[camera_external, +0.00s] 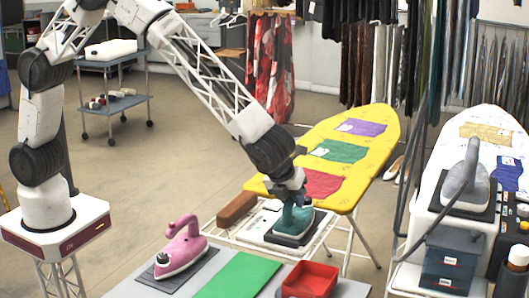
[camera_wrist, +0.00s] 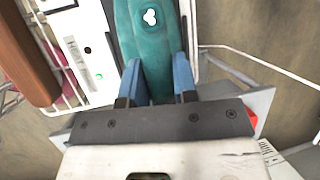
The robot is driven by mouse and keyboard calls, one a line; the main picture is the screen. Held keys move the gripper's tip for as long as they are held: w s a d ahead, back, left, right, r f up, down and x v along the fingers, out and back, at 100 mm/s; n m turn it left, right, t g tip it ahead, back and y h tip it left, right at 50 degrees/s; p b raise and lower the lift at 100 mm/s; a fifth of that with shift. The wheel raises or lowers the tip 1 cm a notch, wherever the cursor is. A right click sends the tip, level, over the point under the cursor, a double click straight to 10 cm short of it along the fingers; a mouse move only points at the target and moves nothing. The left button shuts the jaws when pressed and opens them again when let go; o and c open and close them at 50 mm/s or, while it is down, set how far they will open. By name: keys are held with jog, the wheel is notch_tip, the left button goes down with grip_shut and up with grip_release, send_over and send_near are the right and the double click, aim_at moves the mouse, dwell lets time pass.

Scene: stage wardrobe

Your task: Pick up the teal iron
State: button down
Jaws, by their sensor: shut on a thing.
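The teal iron (camera_external: 292,220) rests on a dark pad on the white rack at the near end of the yellow ironing board. In the wrist view the iron's teal body (camera_wrist: 148,45) runs up from between my fingers. My gripper (camera_external: 296,197) reaches down onto the iron from above. Its two blue fingers (camera_wrist: 159,80) are shut on the iron, one on each side. The iron's lower part is mostly hidden in the wrist view.
A brown block (camera_external: 237,208) lies just left of the iron. A pink iron (camera_external: 181,246), a green cloth (camera_external: 238,277) and a red tray (camera_external: 310,281) are on the front table. The yellow ironing board (camera_external: 378,122) with folded cloths extends behind. A grey iron (camera_external: 463,180) stands at right.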

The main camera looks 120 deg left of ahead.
jog(key=shift+r, duration=0.15)
jog(key=shift+r, duration=0.7)
notch_tip(320, 180, up, 2)
jog(key=s+d+r, duration=0.1)
jog(key=s+d, duration=0.2)
jog(key=s, duration=1.2)
jog(key=shift+s+r, duration=0.2)
jog(key=shift+s, duration=0.15)
jog(key=shift+a, duration=0.15)
